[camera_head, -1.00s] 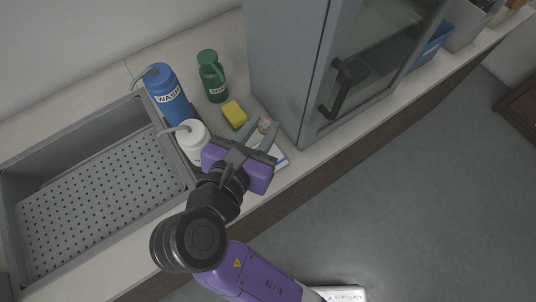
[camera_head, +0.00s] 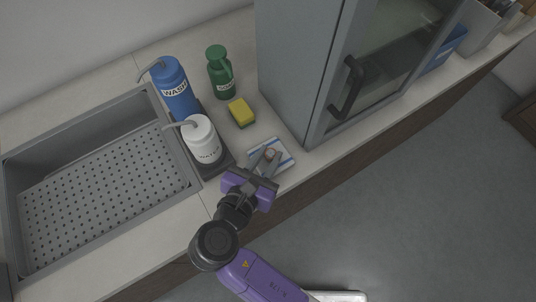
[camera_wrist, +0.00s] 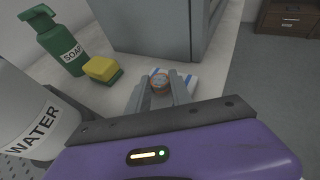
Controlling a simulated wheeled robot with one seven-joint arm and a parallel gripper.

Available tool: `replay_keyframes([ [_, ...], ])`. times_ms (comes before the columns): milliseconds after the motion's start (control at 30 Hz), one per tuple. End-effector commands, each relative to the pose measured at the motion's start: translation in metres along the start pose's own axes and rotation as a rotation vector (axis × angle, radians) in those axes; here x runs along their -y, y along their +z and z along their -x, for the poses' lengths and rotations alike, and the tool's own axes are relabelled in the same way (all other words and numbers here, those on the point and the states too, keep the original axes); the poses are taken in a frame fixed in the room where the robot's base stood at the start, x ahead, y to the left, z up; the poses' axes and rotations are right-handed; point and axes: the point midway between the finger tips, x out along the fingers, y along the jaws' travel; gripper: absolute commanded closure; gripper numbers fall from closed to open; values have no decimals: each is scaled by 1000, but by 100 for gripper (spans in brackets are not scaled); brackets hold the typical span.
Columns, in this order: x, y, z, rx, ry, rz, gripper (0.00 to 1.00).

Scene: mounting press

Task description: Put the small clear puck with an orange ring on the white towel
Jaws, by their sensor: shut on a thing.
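The small puck (camera_head: 269,154) shows brownish orange between the fingertips of my gripper (camera_head: 264,158). In the wrist view the round puck (camera_wrist: 160,85) sits between the two grey fingers, which are shut on it. The white towel (camera_head: 284,161) with blue stripes lies on the counter under and around the fingertips. It also shows in the wrist view (camera_wrist: 187,83), just beyond the puck. I cannot tell whether the puck touches the towel. The fingers and the puck hide part of the towel.
A white water bottle (camera_head: 202,140) stands left of my gripper, with a blue wash bottle (camera_head: 173,92) behind it. A yellow sponge (camera_head: 241,112) and green soap bottle (camera_head: 220,75) are farther back. The grey cabinet (camera_head: 290,75) stands right of them. A sink (camera_head: 100,190) is at left.

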Motion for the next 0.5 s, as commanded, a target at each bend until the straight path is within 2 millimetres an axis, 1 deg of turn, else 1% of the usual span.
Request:
replay_keyframes([
  [267,0,-1,-1,0,-1,1,100],
  [300,0,-2,-1,0,-1,1,72],
  [367,0,-2,-1,0,0,0,61],
  [400,0,-2,-1,0,0,0,53],
  [500,0,-2,-1,0,0,0,53],
])
